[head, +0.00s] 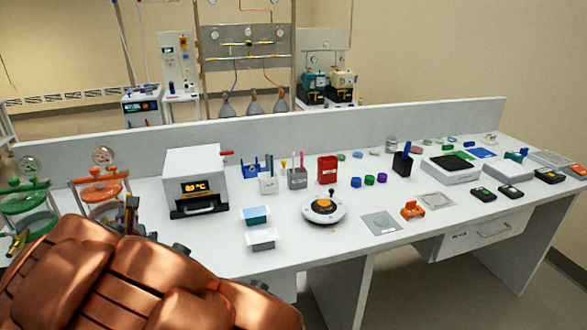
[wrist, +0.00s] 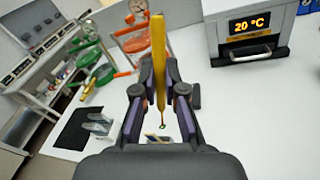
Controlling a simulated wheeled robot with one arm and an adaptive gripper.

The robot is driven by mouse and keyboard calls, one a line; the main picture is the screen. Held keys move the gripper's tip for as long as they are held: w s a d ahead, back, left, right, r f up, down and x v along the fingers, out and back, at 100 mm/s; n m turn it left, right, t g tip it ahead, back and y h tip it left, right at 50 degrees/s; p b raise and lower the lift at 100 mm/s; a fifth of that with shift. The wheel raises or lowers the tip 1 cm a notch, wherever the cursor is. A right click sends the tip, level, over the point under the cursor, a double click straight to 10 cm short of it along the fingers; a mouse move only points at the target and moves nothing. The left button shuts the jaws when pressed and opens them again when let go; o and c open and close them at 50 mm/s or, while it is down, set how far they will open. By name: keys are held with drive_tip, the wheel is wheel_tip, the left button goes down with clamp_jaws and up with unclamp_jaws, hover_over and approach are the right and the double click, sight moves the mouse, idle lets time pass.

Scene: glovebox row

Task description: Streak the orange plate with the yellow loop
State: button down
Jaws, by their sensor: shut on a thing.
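My gripper (wrist: 160,72) is shut on the yellow loop (wrist: 158,45) in the wrist view. The loop's thick yellow handle stands upright between the fingers, and its thin shaft points down to a small tip above the white bench. In the head view my copper-coloured arm fills the lower left, and the grasp is hidden or too small to make out. I cannot pick out the orange plate for sure. A round white device (head: 311,212) in the head view has an orange disc-like centre. A small orange holder (head: 411,210) stands to its right.
An oven-like box (head: 196,165) with a lit display stands at the back left; it also shows in the wrist view (wrist: 245,12). Green (head: 26,205) and orange (head: 101,187) gauge-topped vessels stand left of it. Cups of sticks (head: 297,179) and a red box (head: 327,171) are mid-bench.

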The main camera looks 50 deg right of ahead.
drive_tip(key=s+d+m+g+h, duration=0.3)
drive_tip(key=d+h, duration=0.1)
drive_tip(key=d, duration=1.1)
drive_tip(key=s+d+m+g+h, duration=0.2)
drive_tip(key=d+m+h, duration=0.15)
drive_tip(key=d, duration=1.05)
drive_tip(key=s+d+m+g+h, duration=0.2)
drive_tip(key=s+d+g, duration=0.2)
drive_tip(key=s+d, duration=0.6)
drive_tip(key=s+d+m+g+h, duration=0.3)
drive_tip(key=s+d+g, duration=0.3)
drive_tip(key=d, duration=0.7)
wheel_tip(320, 180, down, 6)
drive_tip(key=s+t+b, duration=0.1)
drive_tip(key=shift+f, duration=0.2)
drive_tip(key=shift+s+y, duration=0.1)
drive_tip(key=shift+y, duration=0.15)
